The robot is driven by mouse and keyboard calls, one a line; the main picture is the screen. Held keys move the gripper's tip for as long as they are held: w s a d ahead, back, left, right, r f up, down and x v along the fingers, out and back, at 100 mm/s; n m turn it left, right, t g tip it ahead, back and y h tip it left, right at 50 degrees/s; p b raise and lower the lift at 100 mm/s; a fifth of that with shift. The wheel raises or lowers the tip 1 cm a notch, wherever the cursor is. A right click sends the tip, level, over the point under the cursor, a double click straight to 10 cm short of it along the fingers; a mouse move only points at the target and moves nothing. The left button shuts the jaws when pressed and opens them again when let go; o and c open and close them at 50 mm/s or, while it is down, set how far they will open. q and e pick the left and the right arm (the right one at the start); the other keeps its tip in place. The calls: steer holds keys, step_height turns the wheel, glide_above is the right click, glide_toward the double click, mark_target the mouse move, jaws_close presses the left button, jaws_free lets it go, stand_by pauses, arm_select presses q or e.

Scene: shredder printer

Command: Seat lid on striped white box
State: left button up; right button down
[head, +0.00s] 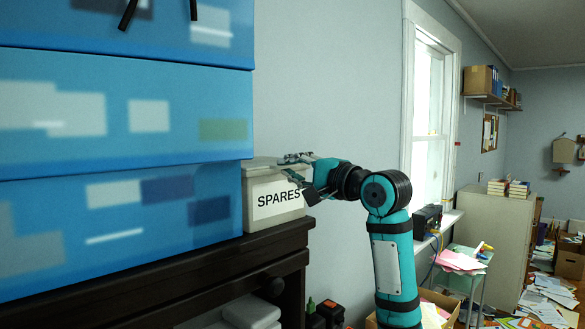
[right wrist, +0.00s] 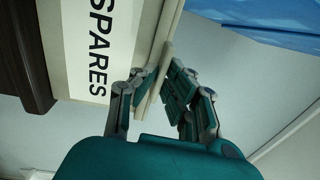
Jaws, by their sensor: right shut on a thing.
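A pale box labelled SPARES (head: 275,213) stands at the end of a dark cabinet top. No stripes show on its visible face. Its pale lid (head: 262,163) lies along the top; whether it sits flush cannot be told. My right gripper (head: 292,166) reaches in from the right at the lid's near right edge. In the right wrist view my right gripper (right wrist: 165,88) is shut on a thin pale edge piece (right wrist: 153,82) of the lid, beside the box face (right wrist: 75,45). The fingers hide part of the lid's edge. My left gripper is not in view.
Large blue patterned boxes (head: 110,115) stand stacked close against the left of the SPARES box. The dark cabinet (head: 225,265) ends just right of it. A window (head: 427,105), a grey filing cabinet (head: 497,235) and scattered papers (head: 540,300) lie farther right.

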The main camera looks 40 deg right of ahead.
steer(key=shift+f, duration=0.3)
steer(key=c, duration=1.4)
jaws_free()
steer(key=shift+o, duration=0.2)
steer(key=shift+s, duration=0.1)
steer(key=s+f, duration=0.1)
steer(key=s, duration=1)
steer(key=shift+s+d, duration=0.4)
steer(key=shift+d, duration=0.05)
